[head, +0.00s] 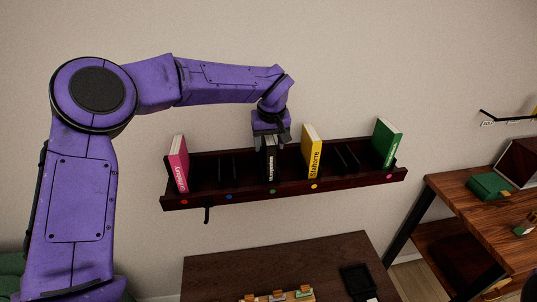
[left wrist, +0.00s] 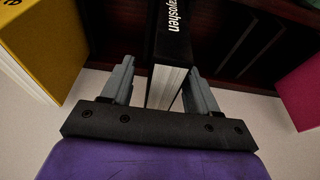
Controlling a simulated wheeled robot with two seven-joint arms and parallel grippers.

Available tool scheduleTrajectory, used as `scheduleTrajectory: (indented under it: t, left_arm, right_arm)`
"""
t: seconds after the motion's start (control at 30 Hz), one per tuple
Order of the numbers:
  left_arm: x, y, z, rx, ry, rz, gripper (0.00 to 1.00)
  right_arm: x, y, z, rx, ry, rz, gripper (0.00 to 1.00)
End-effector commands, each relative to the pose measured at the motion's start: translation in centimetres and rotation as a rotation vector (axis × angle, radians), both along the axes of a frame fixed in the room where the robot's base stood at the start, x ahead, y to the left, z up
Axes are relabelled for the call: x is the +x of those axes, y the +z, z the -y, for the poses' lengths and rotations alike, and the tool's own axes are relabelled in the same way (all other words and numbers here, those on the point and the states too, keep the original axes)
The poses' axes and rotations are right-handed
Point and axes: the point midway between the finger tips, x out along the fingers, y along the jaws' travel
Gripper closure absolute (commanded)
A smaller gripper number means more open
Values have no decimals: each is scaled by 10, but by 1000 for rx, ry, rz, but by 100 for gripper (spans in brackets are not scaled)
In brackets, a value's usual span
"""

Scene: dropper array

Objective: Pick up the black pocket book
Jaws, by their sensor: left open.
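The black pocket book (head: 269,165) stands upright in the middle of the dark wall shelf (head: 228,194). My left gripper (head: 270,141) is above it in the head view and hides its top. In the left wrist view the black book (left wrist: 170,45) shows its lettered spine and white page edges. There my left gripper (left wrist: 158,88) is open, with one finger on each side of the book. I cannot tell whether either finger touches it. My right gripper is not in view.
On the shelf, a pink book (head: 179,164) stands at the left, a yellow book (head: 312,152) just right of the black one, and a green book (head: 386,143) at the right end. Empty slots lie between them. A dark table (head: 225,272) is below.

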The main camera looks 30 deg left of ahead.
Motion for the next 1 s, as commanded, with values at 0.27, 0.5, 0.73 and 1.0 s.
scheduleTrajectory:
  t: [0.27,0.5,0.73,1.0]
  left_arm:
    - [4,-19,-5,-1,3,2,40]
    - [4,-19,-5,-1,3,2,40]
    - [3,-20,-5,-1,4,1,40]
    - [3,-22,-5,-1,3,0,40]
  right_arm:
    - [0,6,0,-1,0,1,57]
    - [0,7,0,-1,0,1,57]
    - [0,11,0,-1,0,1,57]
    - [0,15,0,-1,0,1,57]
